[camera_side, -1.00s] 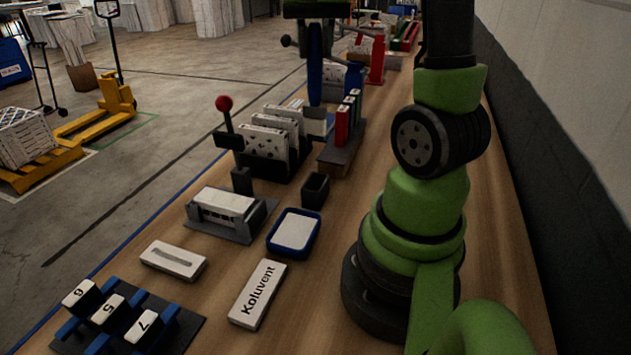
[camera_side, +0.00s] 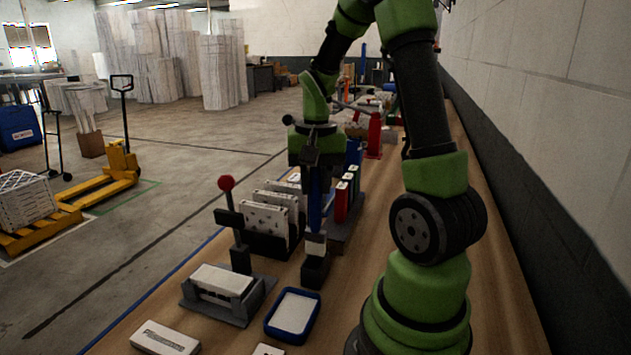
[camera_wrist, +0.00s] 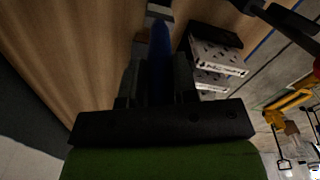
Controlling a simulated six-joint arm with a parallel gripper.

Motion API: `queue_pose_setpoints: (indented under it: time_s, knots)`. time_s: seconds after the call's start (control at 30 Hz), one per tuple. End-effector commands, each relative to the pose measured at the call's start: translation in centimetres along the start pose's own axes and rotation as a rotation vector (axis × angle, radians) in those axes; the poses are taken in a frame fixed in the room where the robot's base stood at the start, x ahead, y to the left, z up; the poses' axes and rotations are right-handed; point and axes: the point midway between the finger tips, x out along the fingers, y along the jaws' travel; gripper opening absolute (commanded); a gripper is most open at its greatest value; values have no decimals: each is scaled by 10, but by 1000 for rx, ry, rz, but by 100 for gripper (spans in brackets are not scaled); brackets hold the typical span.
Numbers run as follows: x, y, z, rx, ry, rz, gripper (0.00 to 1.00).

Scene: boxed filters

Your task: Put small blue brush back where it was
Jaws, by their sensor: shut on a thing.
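The small blue brush (camera_side: 315,200) hangs upright, handle up, in my gripper (camera_side: 317,182), which is shut on its handle. Its pale bristle end (camera_side: 315,243) points down at the small black holder (camera_side: 315,269). The bristle end lines up with the holder's mouth in the side view; whether it is inside or just above it I cannot tell. In the wrist view the blue handle (camera_wrist: 160,55) runs between the dark fingers of my gripper (camera_wrist: 158,85), with a pale tip at the top edge. The holder is not clear there.
Left of the brush stands a black rack of white perforated filters (camera_side: 270,215) and a red-knobbed lever (camera_side: 227,184). A blue-rimmed tray (camera_side: 293,316) and a grey fixture (camera_side: 222,292) lie in front.

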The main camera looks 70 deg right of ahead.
Motion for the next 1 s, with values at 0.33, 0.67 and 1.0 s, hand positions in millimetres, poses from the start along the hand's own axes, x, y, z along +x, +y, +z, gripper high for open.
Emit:
queue_pose_setpoints:
  time_s: [0.33, 0.67, 1.0]
  knots:
    - [10, 0, 0, 1, -1, 0, 0]
    - [12, 0, 0, 0, 0, 0, 53]
    - [2, 0, 0, 0, 4, -1, 53]
